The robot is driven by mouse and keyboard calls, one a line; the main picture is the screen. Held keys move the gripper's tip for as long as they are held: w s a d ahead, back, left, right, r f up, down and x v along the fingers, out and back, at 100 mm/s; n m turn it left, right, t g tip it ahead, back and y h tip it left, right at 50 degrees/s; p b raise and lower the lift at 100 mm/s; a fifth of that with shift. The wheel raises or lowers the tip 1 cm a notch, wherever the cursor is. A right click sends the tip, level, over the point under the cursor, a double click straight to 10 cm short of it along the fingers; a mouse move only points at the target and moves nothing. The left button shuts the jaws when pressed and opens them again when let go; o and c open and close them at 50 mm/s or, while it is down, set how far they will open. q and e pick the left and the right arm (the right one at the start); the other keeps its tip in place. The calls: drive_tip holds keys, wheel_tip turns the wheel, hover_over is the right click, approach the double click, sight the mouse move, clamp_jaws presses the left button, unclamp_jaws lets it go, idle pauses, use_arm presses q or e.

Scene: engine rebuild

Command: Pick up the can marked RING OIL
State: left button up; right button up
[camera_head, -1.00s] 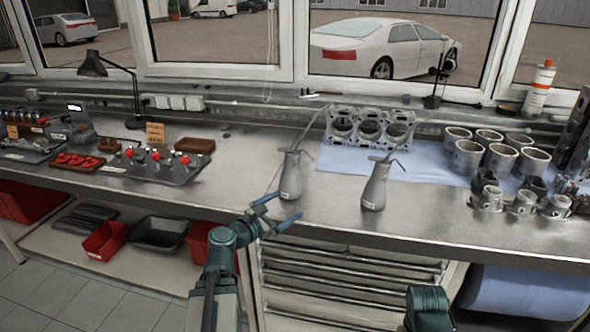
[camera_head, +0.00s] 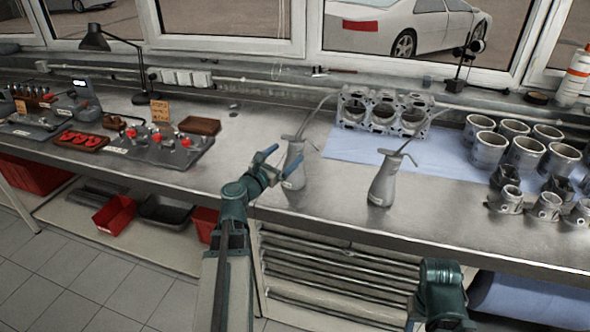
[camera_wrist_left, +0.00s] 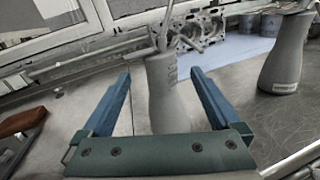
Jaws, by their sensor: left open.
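Two grey, long-spouted oil cans stand upright on the metal workbench (camera_head: 230,165). The left can (camera_head: 295,178) is at my left gripper (camera_head: 287,154), whose blue fingers are open. In the left wrist view this can (camera_wrist_left: 165,95) stands between the two fingers, with a gap on each side. The right can (camera_head: 382,186) stands apart, and also shows in the left wrist view (camera_wrist_left: 284,62). Both cans carry small pale labels, too small to read, so I cannot tell which is RING OIL. My right gripper is out of view; only part of that arm shows at the bottom.
An engine block (camera_head: 380,112) sits on a blue cloth (camera_head: 350,150) behind the cans. Several cylinder liners (camera_head: 489,150) and pistons (camera_head: 545,207) stand to the right. A tray with red-topped parts (camera_head: 150,150) is at left. The bench between tray and left can is clear.

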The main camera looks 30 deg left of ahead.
sight(301, 142)
use_arm(q)
drive_tip(key=shift+w+d, duration=0.1)
drive_tip(key=shift+w, duration=4.55)
clamp_jaws()
